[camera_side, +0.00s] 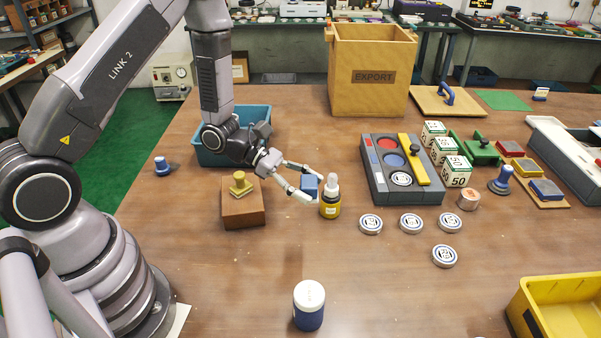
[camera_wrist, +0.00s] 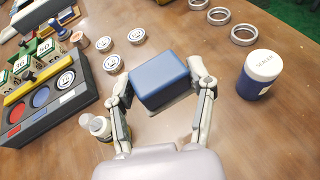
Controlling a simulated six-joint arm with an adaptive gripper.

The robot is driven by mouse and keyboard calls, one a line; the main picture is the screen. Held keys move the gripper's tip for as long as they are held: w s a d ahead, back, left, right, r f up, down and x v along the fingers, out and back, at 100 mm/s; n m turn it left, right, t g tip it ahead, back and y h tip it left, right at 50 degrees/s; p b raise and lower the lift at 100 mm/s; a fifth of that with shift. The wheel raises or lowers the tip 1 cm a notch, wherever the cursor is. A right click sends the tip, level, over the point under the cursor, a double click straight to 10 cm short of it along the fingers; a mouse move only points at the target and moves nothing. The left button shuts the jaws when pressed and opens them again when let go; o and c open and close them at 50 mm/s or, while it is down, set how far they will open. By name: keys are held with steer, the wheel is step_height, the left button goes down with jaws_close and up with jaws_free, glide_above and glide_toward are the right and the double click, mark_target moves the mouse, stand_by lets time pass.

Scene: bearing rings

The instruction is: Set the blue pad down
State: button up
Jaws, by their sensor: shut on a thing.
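My gripper (camera_side: 308,188) is shut on a blue pad (camera_side: 309,183), a small block with a blue top. In the wrist view the pad (camera_wrist: 160,76) sits between both fingers (camera_wrist: 164,88), roughly level. It appears to be held above the brown table; the exact height is hard to tell. In the side view the pad is just left of a yellow dropper bottle (camera_side: 330,200) with a white top, and a finger partly hides the pad's lower part. The gap between finger and bottle is too small to judge.
A wooden block with a yellow stamp (camera_side: 243,208) stands left. The grey tray (camera_side: 408,193) is right, with several white-topped discs (camera_side: 411,222) before it. A white-capped jar (camera_side: 309,305) stands in front. Bare table lies between jar and discs. A yellow bin (camera_side: 560,310) is front right.

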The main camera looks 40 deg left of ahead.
mark_target(306, 250)
step_height(306, 250, down, 17)
steer(key=shift+r, duration=0.1)
stand_by(0.3)
steer(key=o, duration=1.2)
steer(key=shift+c, duration=0.2)
